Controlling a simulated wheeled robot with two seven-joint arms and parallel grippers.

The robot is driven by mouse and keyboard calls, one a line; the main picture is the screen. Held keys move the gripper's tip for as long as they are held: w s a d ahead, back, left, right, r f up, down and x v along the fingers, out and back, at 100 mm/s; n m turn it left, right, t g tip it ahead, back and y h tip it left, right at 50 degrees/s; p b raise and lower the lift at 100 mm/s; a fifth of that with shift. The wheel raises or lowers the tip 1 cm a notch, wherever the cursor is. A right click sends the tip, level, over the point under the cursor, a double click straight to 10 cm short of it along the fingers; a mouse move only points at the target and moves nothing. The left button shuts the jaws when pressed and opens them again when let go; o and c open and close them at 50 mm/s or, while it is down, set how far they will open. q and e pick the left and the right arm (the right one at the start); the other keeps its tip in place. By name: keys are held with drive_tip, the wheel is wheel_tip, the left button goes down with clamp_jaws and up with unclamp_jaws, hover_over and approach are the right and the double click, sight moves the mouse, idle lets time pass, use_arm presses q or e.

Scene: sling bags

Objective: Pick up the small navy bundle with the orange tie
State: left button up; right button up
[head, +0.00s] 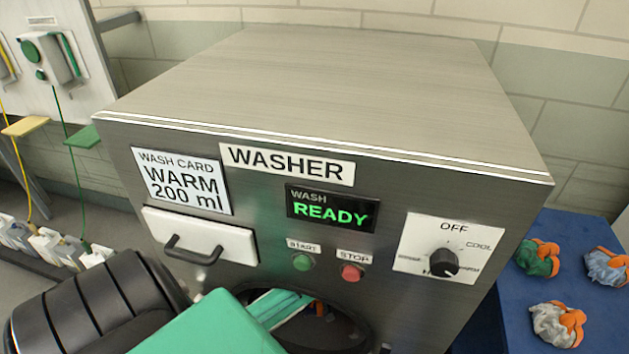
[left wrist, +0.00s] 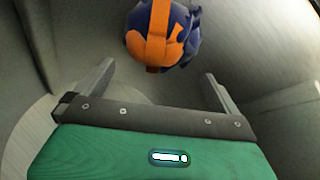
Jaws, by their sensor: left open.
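The small navy bundle with its orange tie (left wrist: 163,34) shows at the top of the left wrist view, inside a curved pale metal space. My left gripper (left wrist: 158,72) is open, its two fingers apart and pointing toward the bundle. The bundle lies beyond the fingertips, roughly centred between them, and nothing is held. In the head view my green left hand (head: 215,327) reaches into the dark round opening of the washer (head: 330,75). A small orange patch shows in that opening. The fingertips are hidden there. My right gripper is not in view.
The washer front carries a drawer handle (head: 194,252), a green start button (head: 302,262), a red stop button (head: 351,272) and a dial (head: 443,262). A blue table (head: 508,312) at right holds green (head: 538,258), grey-blue (head: 606,266) and white (head: 556,325) bundles with orange ties.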

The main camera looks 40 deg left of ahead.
use_arm(q)
drive_tip(key=shift+x, duration=1.95)
drive_tip(key=shift+s, duration=0.1)
drive_tip(key=shift+c, duration=0.4)
drive_tip(key=c, duration=1.4)
drive_tip(key=shift+c, duration=0.6)
drive_tip(key=shift+r, duration=0.15)
